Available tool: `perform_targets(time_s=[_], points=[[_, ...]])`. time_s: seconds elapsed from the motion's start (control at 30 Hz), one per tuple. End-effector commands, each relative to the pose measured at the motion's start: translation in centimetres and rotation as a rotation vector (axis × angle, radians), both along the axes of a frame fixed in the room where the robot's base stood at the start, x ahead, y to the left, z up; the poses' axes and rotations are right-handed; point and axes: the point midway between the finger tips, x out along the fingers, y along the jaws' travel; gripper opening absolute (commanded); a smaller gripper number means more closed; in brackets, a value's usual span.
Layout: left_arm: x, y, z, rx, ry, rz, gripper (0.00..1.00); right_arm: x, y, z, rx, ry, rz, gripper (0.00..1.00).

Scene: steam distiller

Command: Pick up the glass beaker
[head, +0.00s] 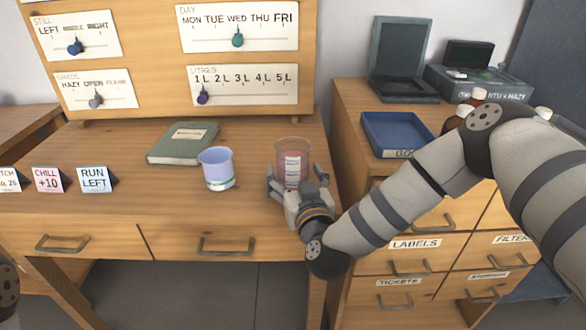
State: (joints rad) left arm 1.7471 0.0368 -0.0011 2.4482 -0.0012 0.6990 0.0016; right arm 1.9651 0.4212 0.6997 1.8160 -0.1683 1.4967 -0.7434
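A clear glass beaker (293,153) with a reddish tint and a white marked label stands upright near the right end of the wooden desk. My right gripper (294,177) is low at its near side, with a finger on each side of the beaker. The fingers look spread wider than the beaker, and I see no clear grip. The gripper hides the beaker's base. A second vessel, a pale blue-violet cup (217,170), stands upright to the left, apart from the gripper. My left gripper is out of view.
A green book (183,143) lies behind the cup. Small cards, including RUN LEFT (94,179), stand at the left. A wooden panel with sliders (160,60) rises behind. The desk's front middle is clear.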

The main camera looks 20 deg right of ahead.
Motion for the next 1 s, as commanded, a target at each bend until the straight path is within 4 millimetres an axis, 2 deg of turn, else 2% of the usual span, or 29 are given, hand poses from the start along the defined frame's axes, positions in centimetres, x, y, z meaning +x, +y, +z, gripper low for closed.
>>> perform_targets(time_s=[0.03,0.2,0.57,1.0], points=[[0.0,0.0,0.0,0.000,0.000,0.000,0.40,0.0,0.0,0.0,0.000,0.000,0.000,0.55],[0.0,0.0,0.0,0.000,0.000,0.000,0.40,0.0,0.0,0.0,0.000,0.000,0.000,0.18],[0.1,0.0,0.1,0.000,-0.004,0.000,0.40,0.0,0.0,0.5,0.001,-0.004,0.001,0.18],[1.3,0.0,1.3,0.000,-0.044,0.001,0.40,0.0,0.0,5.7,0.000,-0.009,0.001,0.18]])
